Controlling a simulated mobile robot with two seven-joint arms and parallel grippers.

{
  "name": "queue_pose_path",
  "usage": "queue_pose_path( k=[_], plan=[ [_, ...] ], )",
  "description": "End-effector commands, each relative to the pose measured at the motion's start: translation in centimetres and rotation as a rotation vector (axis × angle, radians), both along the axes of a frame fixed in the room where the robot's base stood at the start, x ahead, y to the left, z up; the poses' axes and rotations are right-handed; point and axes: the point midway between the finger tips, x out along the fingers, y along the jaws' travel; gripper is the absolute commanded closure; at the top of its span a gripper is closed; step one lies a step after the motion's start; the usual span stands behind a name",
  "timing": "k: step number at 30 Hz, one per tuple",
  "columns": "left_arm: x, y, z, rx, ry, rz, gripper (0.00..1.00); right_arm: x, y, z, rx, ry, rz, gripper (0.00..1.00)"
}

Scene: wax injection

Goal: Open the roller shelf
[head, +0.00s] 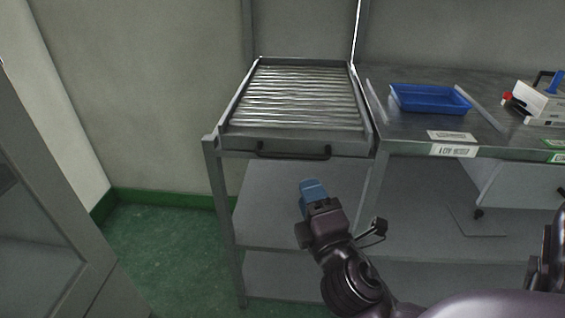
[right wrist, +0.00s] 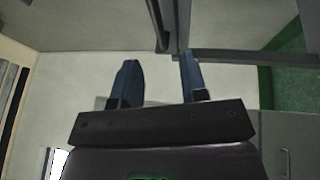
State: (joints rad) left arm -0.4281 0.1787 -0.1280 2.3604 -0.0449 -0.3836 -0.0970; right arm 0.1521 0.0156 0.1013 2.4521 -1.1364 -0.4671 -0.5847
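The roller shelf (head: 300,97) is a grey metal tray of shiny rollers on top of a metal rack at the centre of the head view. A dark bar handle (head: 293,156) runs across its front face. The shelf appears pushed in, flush with the rack. My right gripper (head: 313,188), with blue fingers, is below and in front of the handle, apart from it. In the right wrist view my right gripper (right wrist: 158,80) has its fingers spread with nothing between them. A dark bar there, seemingly the handle (right wrist: 158,25), lies beyond the fingertips. My left gripper is not in view.
A metal table (head: 400,122) adjoins the shelf on the right, with a blue tray (head: 430,98) and a white device (head: 541,103) on it. Lower rack shelves (head: 280,205) lie below. A grey cabinet (head: 45,220) stands at left. Green floor (head: 165,245) is clear between.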

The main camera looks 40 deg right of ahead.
Motion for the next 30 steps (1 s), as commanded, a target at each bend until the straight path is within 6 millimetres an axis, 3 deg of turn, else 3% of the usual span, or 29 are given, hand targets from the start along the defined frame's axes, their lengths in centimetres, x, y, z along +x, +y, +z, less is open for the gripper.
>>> queue_pose_path(
  k=[5, 21, 30],
  plan=[
    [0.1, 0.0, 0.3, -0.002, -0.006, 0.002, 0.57, 1.2, -0.6, 0.7, -0.009, -0.010, -0.001, 0.60],
    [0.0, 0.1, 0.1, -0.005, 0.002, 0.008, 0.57, 8.3, -4.1, 1.8, -0.006, -0.005, 0.000, 0.60],
    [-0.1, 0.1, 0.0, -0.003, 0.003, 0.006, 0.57, 9.5, -4.7, 2.1, -0.004, -0.004, -0.001, 0.60]
  ],
)
